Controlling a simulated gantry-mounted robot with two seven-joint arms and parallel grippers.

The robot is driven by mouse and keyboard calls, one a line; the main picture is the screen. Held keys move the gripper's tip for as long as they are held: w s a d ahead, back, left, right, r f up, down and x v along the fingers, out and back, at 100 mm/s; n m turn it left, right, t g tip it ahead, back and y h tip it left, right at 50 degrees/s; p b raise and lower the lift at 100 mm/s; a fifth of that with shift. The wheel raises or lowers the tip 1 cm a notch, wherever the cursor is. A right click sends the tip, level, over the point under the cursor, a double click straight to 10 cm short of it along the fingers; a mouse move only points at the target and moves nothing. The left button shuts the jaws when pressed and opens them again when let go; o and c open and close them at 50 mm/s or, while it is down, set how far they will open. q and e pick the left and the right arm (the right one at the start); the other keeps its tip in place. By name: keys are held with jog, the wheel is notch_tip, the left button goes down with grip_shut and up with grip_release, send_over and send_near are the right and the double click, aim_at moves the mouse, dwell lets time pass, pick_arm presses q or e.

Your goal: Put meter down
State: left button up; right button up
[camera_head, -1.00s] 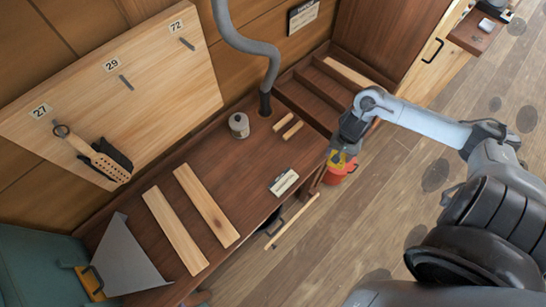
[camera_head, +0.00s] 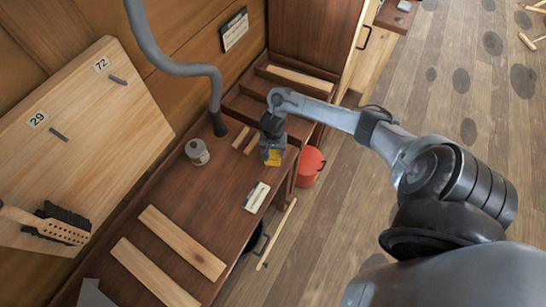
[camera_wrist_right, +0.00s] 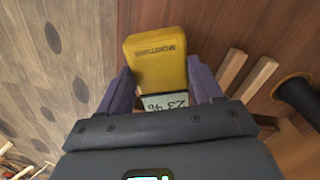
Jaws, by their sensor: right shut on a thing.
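The meter (camera_head: 274,156) is a yellow block. In the right wrist view the meter (camera_wrist_right: 158,60) has dark lettering on its yellow face and a pale display with dark digits. My right gripper (camera_head: 271,141) is shut on it, with a purple-grey finger on each side in the wrist view (camera_wrist_right: 160,88). The meter is over the dark wooden bench (camera_head: 218,185), near its right edge. I cannot tell whether it touches the bench top. My left gripper is not in view.
A small round tin (camera_head: 198,153), a pale labelled block (camera_head: 257,197) and light planks (camera_head: 182,242) lie on the bench. A grey hose (camera_head: 190,68) comes down behind. A red bucket (camera_head: 309,168) stands right of the bench. Bench between tin and labelled block is clear.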

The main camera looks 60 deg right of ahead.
aim_at(273, 153)
notch_tip(273, 153, down, 3)
jog(key=shift+r+b, duration=0.1)
jog(key=shift+b, duration=0.35)
jog(key=shift+f, duration=0.6)
jog(key=shift+f, duration=0.15)
jog(key=o, duration=1.2)
jog(key=shift+c, duration=0.2)
